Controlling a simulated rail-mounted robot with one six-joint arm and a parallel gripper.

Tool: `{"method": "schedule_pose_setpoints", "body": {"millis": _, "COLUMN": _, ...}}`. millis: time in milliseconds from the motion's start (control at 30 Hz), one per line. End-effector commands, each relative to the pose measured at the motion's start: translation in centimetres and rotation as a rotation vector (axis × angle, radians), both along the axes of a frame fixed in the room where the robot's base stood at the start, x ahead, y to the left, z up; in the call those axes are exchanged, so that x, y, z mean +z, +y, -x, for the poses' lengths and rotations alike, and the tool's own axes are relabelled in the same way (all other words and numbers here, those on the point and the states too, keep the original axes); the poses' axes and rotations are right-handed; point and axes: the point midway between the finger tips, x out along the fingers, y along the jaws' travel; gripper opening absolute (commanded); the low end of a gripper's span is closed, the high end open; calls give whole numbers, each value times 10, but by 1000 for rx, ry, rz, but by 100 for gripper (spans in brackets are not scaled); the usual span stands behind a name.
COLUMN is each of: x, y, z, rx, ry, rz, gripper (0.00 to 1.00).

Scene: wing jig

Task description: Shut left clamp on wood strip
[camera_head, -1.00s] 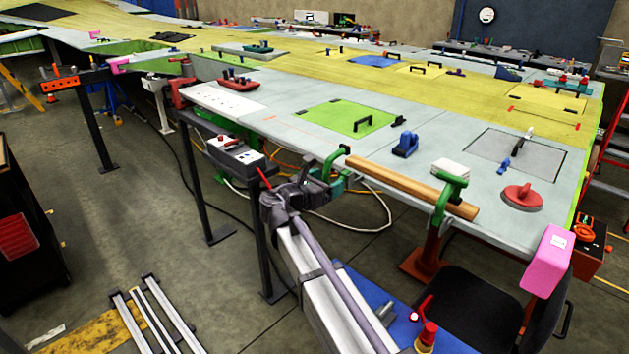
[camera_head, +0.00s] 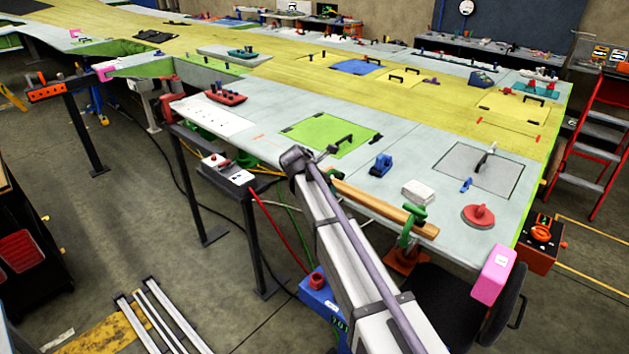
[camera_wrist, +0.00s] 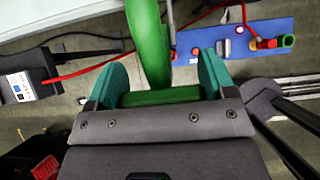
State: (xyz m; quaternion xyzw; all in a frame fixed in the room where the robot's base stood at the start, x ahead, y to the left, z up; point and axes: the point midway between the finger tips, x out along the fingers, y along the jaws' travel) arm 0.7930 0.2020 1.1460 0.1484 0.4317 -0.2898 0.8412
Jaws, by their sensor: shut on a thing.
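The wood strip (camera_head: 380,207) lies along the near edge of the wing panel. The green right clamp (camera_head: 411,221) sits over its right end. The left clamp is mostly hidden behind my arm in the head view; a bit of green (camera_head: 329,173) shows at the strip's left end. In the wrist view, my gripper (camera_wrist: 162,78) has teal fingers on both sides of a green clamp part (camera_wrist: 160,97) and is shut on it. A curved green clamp frame (camera_wrist: 148,42) rises just beyond. Whether the clamp presses on the strip is hidden.
A blue clamp-like tool (camera_head: 381,165), a white block (camera_head: 417,192) and a red disc tool (camera_head: 478,215) stand on the panel. A pink block (camera_head: 493,275) hangs at its corner. A control box on a stand (camera_head: 228,172) is left of my arm. Cables hang below the edge.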

Motion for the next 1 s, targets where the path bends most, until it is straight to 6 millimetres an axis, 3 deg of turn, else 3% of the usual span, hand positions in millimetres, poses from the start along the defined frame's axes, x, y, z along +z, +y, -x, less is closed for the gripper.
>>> {"method": "schedule_pose_setpoints", "body": {"millis": 100, "x": 11, "y": -6, "z": -10, "rx": -3, "ry": 84, "rz": -67, "gripper": 34}}
{"method": "schedule_pose_setpoints", "body": {"millis": 600, "x": 10, "y": -29, "z": -39, "rx": -3, "ry": 429, "rz": -336, "gripper": 34}}
{"method": "schedule_pose_setpoints", "body": {"millis": 1000, "x": 7, "y": -38, "z": -49, "rx": 0, "ry": 476, "rz": -373, "gripper": 34}}
